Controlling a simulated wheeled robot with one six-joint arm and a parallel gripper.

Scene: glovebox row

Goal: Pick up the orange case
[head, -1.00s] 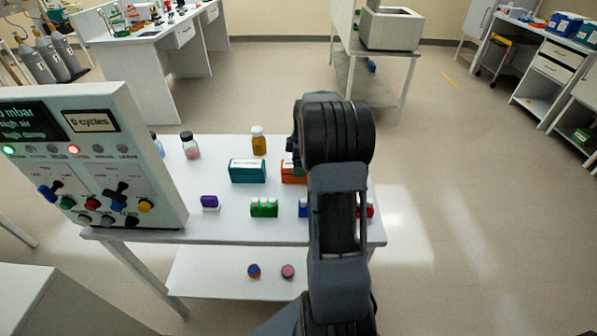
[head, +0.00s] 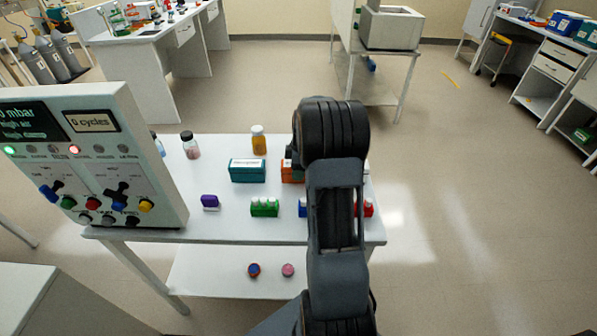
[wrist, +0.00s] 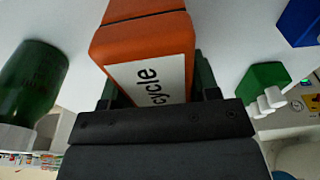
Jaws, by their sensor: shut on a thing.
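The orange case (wrist: 133,38) fills the upper middle of the wrist view, with a white label reading "cycle" on its side. My gripper (wrist: 155,95) is shut on the case, with one finger along each side. In the head view only a small left part of the orange case (head: 290,171) shows on the white table, beside the teal case; my arm hides the rest of it and the gripper. I cannot tell whether the case is touching the table.
A teal case (head: 248,171) stands close on the left. An amber bottle (head: 259,141) stands behind. A green block (head: 264,208), a purple block (head: 210,202) and a red block (head: 368,208) are nearer the front edge. A control panel (head: 95,160) stands at the table's left end.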

